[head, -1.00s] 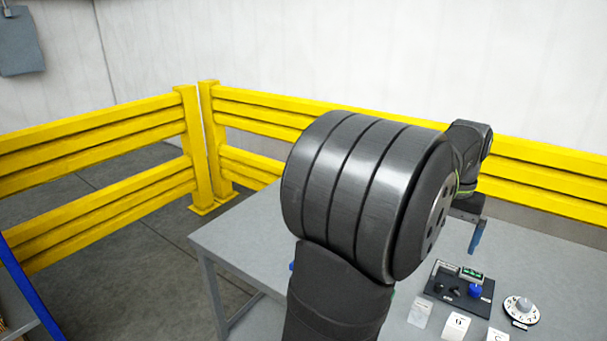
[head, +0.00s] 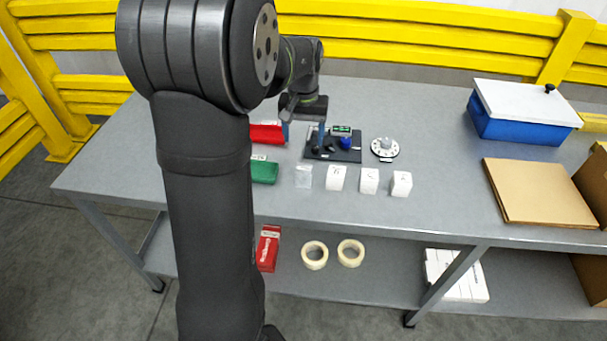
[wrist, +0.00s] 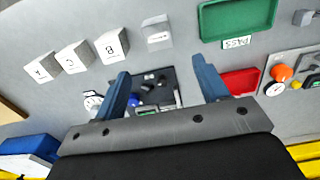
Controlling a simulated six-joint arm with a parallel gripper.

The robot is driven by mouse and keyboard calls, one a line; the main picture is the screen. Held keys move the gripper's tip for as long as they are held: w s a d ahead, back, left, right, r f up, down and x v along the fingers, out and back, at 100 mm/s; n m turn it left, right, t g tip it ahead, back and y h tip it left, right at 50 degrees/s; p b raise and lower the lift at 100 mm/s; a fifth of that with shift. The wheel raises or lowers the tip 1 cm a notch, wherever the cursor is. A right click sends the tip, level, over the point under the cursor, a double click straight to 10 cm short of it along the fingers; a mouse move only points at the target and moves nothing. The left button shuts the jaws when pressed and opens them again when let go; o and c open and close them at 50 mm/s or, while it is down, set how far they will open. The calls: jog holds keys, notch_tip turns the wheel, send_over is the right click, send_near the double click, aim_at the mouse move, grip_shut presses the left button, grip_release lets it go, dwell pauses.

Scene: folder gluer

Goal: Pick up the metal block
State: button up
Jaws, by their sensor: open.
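The metal block (head: 304,177) is a small pale silver block on the grey table, at the left end of a row with white lettered blocks. It also shows at the top of the wrist view (wrist: 157,32). My gripper (head: 303,133) is above the table behind the metal block, near the black control panel. Its blue fingers are apart, and nothing is seen held between them. In the wrist view my gripper (wrist: 161,68) has the panel showing between its fingers, and the metal block lies beyond the fingertips, not between them.
White lettered blocks (head: 369,181) stand right of the metal block. A green tray (head: 264,172) and a red tray (head: 266,134) lie to its left. The black panel (head: 335,150) and a white dial (head: 385,148) are behind. A blue box (head: 515,125) and cardboard (head: 538,192) are farther right.

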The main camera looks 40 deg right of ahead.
send_over(304, 168)
jog(key=f, duration=0.6)
jog(key=shift+w+f, duration=0.2)
jog(key=shift+f, duration=0.2)
jog(key=f, duration=0.4)
jog(key=shift+s, duration=0.3)
jog(key=shift+f, duration=0.65)
jog(key=c, duration=1.2)
jog(key=shift+c, duration=0.3)
jog(key=shift+r, duration=0.1)
